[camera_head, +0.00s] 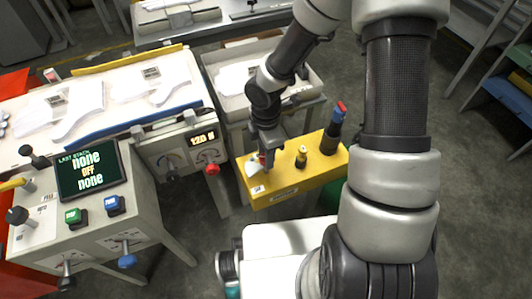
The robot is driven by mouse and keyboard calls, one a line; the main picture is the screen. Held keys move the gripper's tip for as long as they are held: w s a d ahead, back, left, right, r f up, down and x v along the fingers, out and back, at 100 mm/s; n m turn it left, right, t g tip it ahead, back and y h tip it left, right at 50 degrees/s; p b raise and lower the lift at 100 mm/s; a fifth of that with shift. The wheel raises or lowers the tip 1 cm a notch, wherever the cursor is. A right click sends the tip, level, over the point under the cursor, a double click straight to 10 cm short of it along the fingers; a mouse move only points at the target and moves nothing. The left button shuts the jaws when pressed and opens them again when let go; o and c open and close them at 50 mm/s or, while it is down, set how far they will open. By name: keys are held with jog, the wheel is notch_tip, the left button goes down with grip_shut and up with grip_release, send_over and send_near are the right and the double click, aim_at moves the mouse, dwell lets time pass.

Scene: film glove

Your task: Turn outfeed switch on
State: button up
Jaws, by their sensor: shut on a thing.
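A yellow control box (323,176) stands near the middle of the view. At its left end is a switch (254,167) with a pale plate and a bit of red showing. My gripper (266,160) points down onto this switch and is shut on it. The fingers hide most of the switch, so its handle position cannot be told. A small yellow-and-black control (301,158) sits in the middle of the box. A black post with a red and blue top (333,132) stands at its right end. The label on the box is too small to read.
A console with a screen (88,170) reading "none", "OFF", "none" stands left, with green (73,216) and blue (114,205) buttons. A machine with a red knob (212,169) and a display is beside the box. A pale tray (225,100) lies behind.

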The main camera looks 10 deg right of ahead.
jog(key=m, duration=0.6)
jog(key=shift+m+b, duration=0.3)
jog(key=m, duration=0.5)
jog(key=shift+m+b, duration=0.4)
jog(key=o, duration=1)
jog(key=shift+o, duration=0.2)
notch_tip(320, 180, up, 18)
jog(key=p, duration=0.5)
jog(key=shift+f, duration=0.25)
